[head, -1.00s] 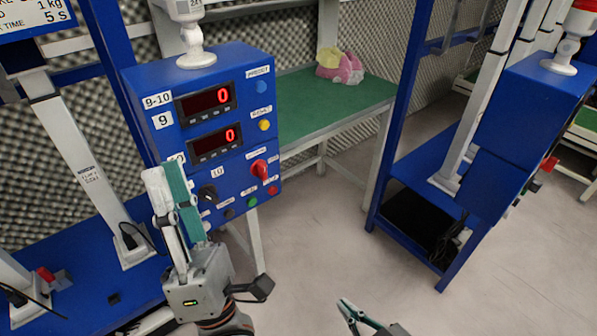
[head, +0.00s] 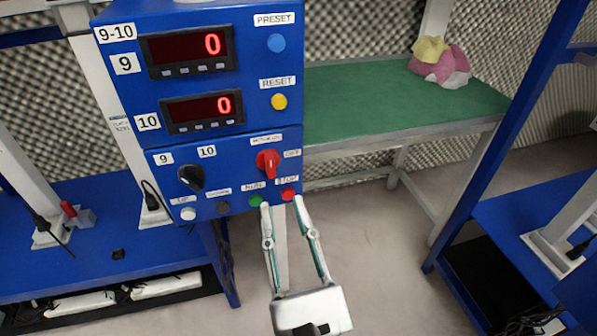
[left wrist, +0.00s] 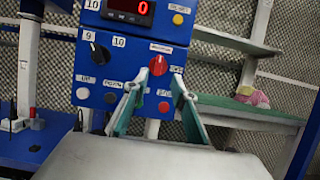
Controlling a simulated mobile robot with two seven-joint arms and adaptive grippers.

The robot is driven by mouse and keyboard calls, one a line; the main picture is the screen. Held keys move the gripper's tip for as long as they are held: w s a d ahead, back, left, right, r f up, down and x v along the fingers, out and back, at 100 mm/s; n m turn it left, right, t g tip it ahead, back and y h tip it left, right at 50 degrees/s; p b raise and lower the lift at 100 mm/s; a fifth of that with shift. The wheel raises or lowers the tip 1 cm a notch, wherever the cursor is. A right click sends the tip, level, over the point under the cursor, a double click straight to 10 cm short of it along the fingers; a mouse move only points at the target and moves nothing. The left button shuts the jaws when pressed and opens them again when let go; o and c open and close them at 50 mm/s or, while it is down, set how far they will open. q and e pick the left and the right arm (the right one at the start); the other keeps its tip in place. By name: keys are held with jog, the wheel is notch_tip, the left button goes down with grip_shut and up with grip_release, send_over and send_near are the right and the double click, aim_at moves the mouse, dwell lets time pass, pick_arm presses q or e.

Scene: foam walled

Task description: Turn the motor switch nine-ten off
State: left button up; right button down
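The blue 9-10 control box (head: 120,75) fills the upper left of the head view. Its red rotary motor switch (head: 267,163) is at the right of the lower panel, with small labels above and to its right. Its grip looks roughly upright. It also shows in the left wrist view (left wrist: 158,65). My left gripper (head: 282,203) is open and empty, its fingertips just below the switch in the picture, near the green and red buttons. In the left wrist view the fingers (left wrist: 155,82) stand either side of the switch, slightly below it. I cannot tell whether they touch the panel. My right gripper is out of view.
A black selector knob (head: 191,177) is left of the switch. Green (head: 255,200) and red (head: 288,195) buttons sit just below it. Both displays (head: 190,50) read 0. A green-topped table (head: 350,100) with a pink and yellow object (head: 440,65) stands behind at the right.

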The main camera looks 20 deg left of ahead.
aim_at(271, 170)
pick_arm(q)
jog(key=x, duration=0.7)
jog(key=shift+w+a+r, duration=0.2)
jog(key=shift+a, duration=0.1)
grip_shut()
